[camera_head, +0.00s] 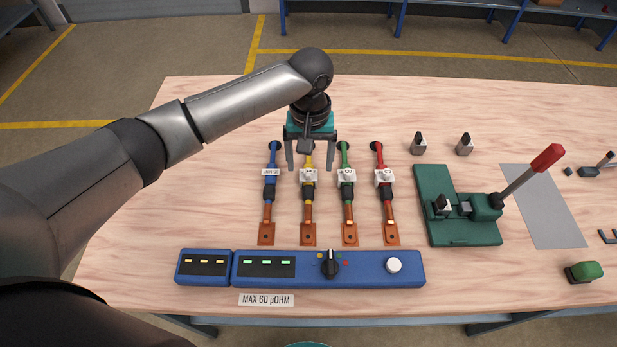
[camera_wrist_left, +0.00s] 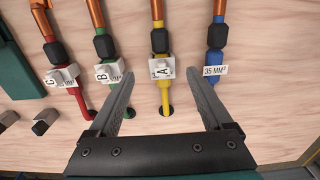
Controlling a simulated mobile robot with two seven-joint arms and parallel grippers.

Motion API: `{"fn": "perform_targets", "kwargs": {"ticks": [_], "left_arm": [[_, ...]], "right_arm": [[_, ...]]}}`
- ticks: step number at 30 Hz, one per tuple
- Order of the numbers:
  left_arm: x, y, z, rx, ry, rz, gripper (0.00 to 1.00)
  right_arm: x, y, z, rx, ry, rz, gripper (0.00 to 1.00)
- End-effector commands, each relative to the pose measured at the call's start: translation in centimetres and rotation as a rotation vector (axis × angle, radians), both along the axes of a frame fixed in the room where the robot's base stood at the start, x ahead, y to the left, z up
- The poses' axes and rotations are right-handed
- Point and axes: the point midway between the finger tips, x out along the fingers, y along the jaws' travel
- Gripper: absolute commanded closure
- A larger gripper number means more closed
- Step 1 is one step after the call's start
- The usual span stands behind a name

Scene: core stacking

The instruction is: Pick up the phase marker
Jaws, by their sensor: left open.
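White phase markers sit on the cables: marker A (camera_head: 308,176) on the yellow cable, marker B (camera_head: 346,176) on the green one and marker C (camera_head: 384,178) on the red one. The left wrist view also shows A (camera_wrist_left: 163,69), B (camera_wrist_left: 108,72) and C (camera_wrist_left: 59,77). My left gripper (camera_head: 311,165) is open and empty, pointing down over the yellow cable. In the left wrist view its fingers (camera_wrist_left: 160,84) spread on either side of that cable, with marker A in line between the tips. I see no contact. My right gripper is not in view.
A blue cable with a 35 MM² tag (camera_head: 270,172) lies left of the yellow one. A blue meter box (camera_head: 320,283) stands at the front. A green fixture (camera_head: 438,225) with a red-handled lever and two grey blocks (camera_head: 418,144) are to the right. The back-left tabletop is clear.

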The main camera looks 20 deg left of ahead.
Motion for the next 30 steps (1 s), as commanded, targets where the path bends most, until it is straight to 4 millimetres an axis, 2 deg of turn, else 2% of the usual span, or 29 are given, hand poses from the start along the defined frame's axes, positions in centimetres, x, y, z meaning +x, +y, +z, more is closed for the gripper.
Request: {"fn": "perform_targets", "kwargs": {"ticks": [3, 7, 17, 30], "left_arm": [[-0.1, 0.4, -2.2, 0.003, 0.003, 0.002, 0.16], [-0.1, 0.3, -3.8, 0.002, 0.002, 0.001, 0.16], [-0.1, 0.3, -4.3, 0.001, -0.001, -0.001, 0.17], [-0.1, 0.3, -4.3, 0.001, 0.0, 0.0, 0.67]], "right_arm": [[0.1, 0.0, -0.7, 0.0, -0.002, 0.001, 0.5], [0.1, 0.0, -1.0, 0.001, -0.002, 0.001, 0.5], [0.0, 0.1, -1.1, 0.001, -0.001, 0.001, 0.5], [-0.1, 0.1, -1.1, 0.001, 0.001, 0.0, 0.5]]}}
